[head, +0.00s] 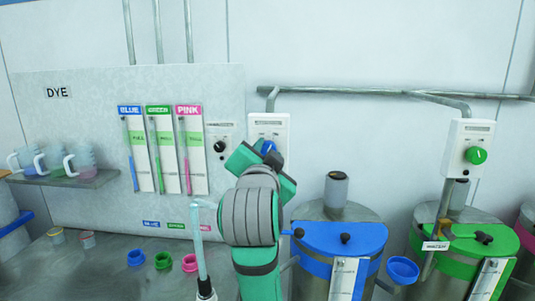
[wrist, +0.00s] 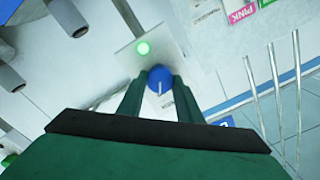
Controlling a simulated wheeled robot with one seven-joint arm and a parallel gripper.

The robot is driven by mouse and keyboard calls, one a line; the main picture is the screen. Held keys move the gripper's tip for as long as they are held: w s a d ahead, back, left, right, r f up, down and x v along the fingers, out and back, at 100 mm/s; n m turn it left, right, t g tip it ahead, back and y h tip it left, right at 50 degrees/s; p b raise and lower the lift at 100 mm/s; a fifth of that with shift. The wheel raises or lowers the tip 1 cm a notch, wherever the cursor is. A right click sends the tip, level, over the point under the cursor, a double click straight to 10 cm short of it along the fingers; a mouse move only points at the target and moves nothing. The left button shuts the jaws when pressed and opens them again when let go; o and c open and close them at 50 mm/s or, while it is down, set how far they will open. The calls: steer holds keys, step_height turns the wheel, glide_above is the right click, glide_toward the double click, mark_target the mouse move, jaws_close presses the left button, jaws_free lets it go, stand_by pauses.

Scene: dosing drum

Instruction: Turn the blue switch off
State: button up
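The blue switch (head: 268,147) is a round knob on a white wall box (head: 282,124). In the head view my gripper (head: 262,158) is up at the box and partly hides the knob. In the wrist view the blue switch (wrist: 160,78) lies between the tips of my gripper's two dark green fingers (wrist: 160,88), with a pale pointer mark on it. The fingers are apart, one on each side of the knob. I cannot tell whether they press on it. A green lamp (wrist: 143,48) glows on the box beyond the knob.
A second box with a green knob (head: 477,156) is at the right. Drums with a blue lid (head: 340,238) and a green lid (head: 466,238) stand below. A dye panel (head: 90,100) is at the left, and a pipe (head: 360,91) runs above.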

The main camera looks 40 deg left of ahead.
steer(key=c, duration=0.3)
steer(key=shift+n, duration=5.9)
steer(key=shift+a, duration=0.1)
